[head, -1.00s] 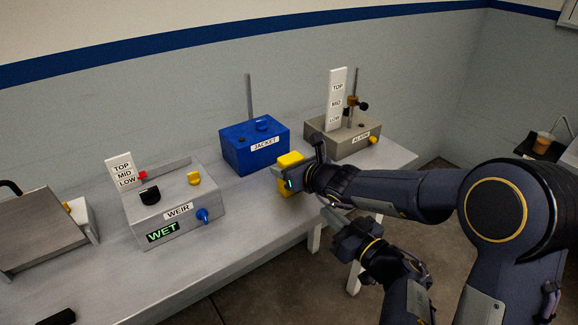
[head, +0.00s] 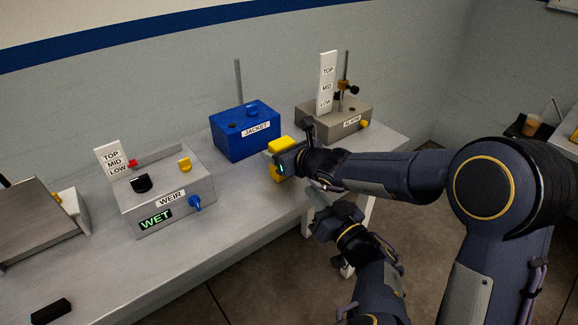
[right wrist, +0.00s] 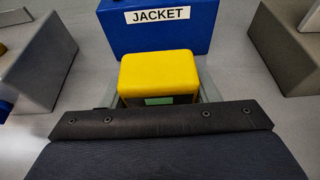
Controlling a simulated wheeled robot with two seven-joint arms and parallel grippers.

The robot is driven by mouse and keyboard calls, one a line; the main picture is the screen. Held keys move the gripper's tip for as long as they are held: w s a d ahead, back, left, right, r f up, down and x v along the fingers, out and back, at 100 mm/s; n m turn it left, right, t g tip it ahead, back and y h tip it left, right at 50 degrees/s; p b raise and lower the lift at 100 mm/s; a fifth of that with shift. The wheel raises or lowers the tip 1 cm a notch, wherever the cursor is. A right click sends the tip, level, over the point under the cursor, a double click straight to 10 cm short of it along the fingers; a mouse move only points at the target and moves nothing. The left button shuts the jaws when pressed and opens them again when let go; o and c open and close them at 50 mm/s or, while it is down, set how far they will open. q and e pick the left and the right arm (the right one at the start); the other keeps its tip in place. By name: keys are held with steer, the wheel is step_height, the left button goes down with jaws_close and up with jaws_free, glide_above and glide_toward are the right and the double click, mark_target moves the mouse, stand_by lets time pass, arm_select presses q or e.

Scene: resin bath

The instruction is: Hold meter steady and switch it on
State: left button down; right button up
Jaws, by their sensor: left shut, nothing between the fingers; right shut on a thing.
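The WEIR box (head: 150,205) with a lit WET display and knobs stands left on the table (head: 240,215). The grey ALARM box (head: 316,122) stands behind and right of the meter. A black block (head: 51,311) lies front left. The table between WEIR box and meter is clear.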

mark_target(298, 192)
steer(key=shift+f, duration=0.25)
arm_select(q)
steer(key=m+t+h, duration=0.1)
steer(key=m+h, duration=0.2)
steer(key=s+d+m+t+h, duration=0.1)
steer(key=m+h, duration=0.2)
steer(key=s+d+f+m+h, duration=0.1)
steer(key=m+h, duration=0.2)
steer(key=m, duration=0.1)
steer(key=shift+t+h, duration=0.4)
steer(key=shift+w+a, duration=0.85)
steer(key=shift+w, duration=0.35)
steer(key=shift+w+a, duration=0.85)
steer(key=shift+w, duration=0.35)
steer(key=shift+w+a, duration=0.85)
steer(key=shift+w, duration=0.35)
steer(key=shift+w+a, duration=0.1)
arm_select(e)
steer(key=shift+r, duration=0.1)
arm_select(q)
steer(key=shift+w+a, duration=0.15)
steer(key=shift+w, duration=0.1)
